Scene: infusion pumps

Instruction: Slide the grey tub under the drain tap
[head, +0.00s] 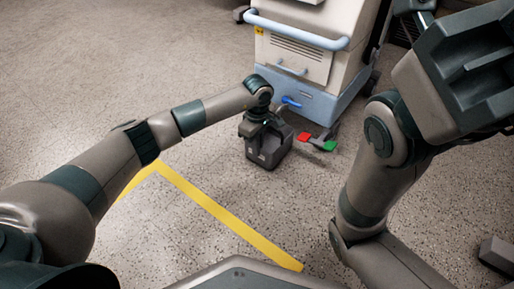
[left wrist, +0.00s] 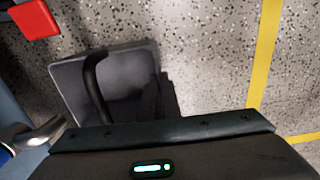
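The grey tub (head: 268,154) stands on the speckled floor in front of a cream and blue machine. It also shows in the left wrist view (left wrist: 70,78), with a black curved handle (left wrist: 94,84) across it. The drain tap (head: 291,102) has a blue lever low on the machine's front; its metal spout (left wrist: 42,133) shows in the left wrist view, beside the tub and apart from its opening.
A red pedal (head: 304,136) and a green pedal (head: 329,145) lie just right of the tub. The machine (head: 300,60) rises behind it. Yellow floor tape (head: 225,213) runs nearer me. The floor left of the tub is clear.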

